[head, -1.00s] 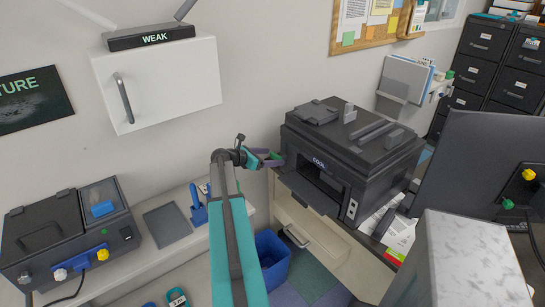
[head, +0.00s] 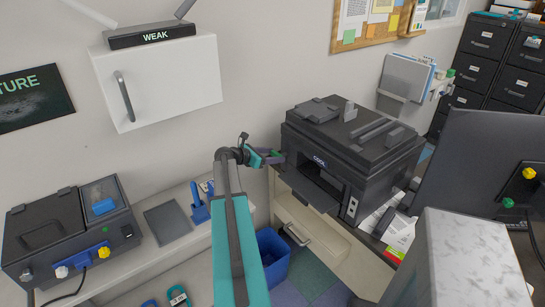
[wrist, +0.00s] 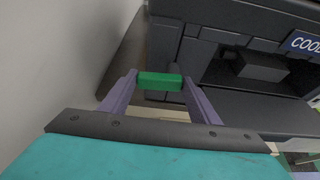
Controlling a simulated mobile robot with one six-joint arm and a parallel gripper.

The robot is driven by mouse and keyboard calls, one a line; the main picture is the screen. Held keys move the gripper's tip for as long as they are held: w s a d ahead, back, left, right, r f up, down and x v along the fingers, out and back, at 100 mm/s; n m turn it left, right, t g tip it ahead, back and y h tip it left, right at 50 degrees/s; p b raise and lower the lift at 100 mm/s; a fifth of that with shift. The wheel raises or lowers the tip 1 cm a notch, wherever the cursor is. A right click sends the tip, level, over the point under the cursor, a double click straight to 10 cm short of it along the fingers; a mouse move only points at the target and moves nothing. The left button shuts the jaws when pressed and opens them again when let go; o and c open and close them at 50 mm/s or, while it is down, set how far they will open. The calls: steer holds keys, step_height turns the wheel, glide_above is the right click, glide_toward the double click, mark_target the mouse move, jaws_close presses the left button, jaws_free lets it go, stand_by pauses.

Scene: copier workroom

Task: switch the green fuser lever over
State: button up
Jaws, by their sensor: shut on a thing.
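The green fuser lever (wrist: 160,81) shows in the wrist view as a short green bar at the left side of the black copier (wrist: 210,50). My gripper (wrist: 160,83) has its two purple fingers at the two ends of the bar, shut on it. In the head view my gripper (head: 276,158) reaches the left side of the copier (head: 350,150), and the lever is too small there to make out clearly. The copier's front label reads COOL, and its front is open with a dark tray sticking out.
The copier stands on a pale cabinet (head: 318,228) with a blue bin (head: 272,255) beside it. A white wall is close to the left of my gripper. A black machine (head: 70,235) stands on the left counter. A monitor (head: 490,160) is at the right.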

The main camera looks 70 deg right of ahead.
steer(key=shift+m+b, duration=0.3)
steer(key=shift+b, duration=0.2)
steer(key=m+t+b, duration=0.1)
steer(key=b, duration=0.1)
steer(key=m+h+b, duration=0.1)
steer(key=b, duration=0.1)
steer(key=shift+s+a+r+t, duration=0.15)
steer(key=shift+r+t, duration=0.05)
steer(key=shift+t, duration=0.2)
steer(key=m+b, duration=0.1)
steer(key=b, duration=0.2)
steer(key=m+t+h+b, duration=0.1)
steer(key=b, duration=0.2)
steer(key=shift+s+a+r+m+h, duration=0.1)
steer(key=shift+s+r+m+h, duration=0.1)
steer(key=shift+r+m+h, duration=0.15)
steer(key=m+b, duration=0.1)
steer(key=b, duration=0.2)
steer(key=shift+s+t, duration=0.1)
steer(key=shift+t, duration=0.3)
steer(key=shift+r+m+h+b, duration=0.25)
steer(key=shift+r+m+b, duration=0.05)
steer(key=shift+m+b, duration=0.1)
steer(key=o, duration=1)
steer(key=shift+f, duration=0.1)
steer(key=shift+o, duration=0.2)
steer(key=shift+s+a, duration=0.1)
steer(key=shift+a, duration=0.05)
